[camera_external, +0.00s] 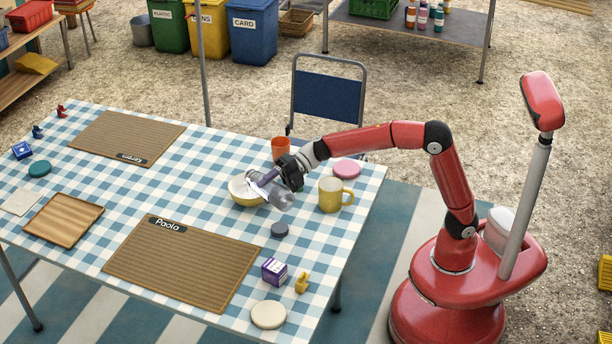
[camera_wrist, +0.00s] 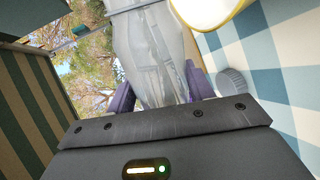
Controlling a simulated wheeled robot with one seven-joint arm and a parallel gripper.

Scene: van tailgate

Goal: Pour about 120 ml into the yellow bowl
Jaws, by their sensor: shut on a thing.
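My gripper (camera_external: 270,178) is shut on a clear bottle (camera_external: 281,200), which it holds tilted beside and partly over the right side of the yellow bowl (camera_external: 237,191). In the wrist view the purple fingers of my gripper (camera_wrist: 160,92) stand either side of the clear bottle (camera_wrist: 150,45). The pale inside and yellow rim of the bowl (camera_wrist: 205,12) show at the top there. The bottle's contents and any stream from it cannot be made out. The bottle and gripper hide part of the bowl.
A grey lid (camera_external: 280,230) lies near the bowl. A yellow mug (camera_external: 330,195), an orange cup (camera_external: 280,147) and a pink disc (camera_external: 347,169) stand close around my gripper. A purple carton (camera_external: 273,271) is nearer the front. Two placemats (camera_external: 180,262) lie on the checked table.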

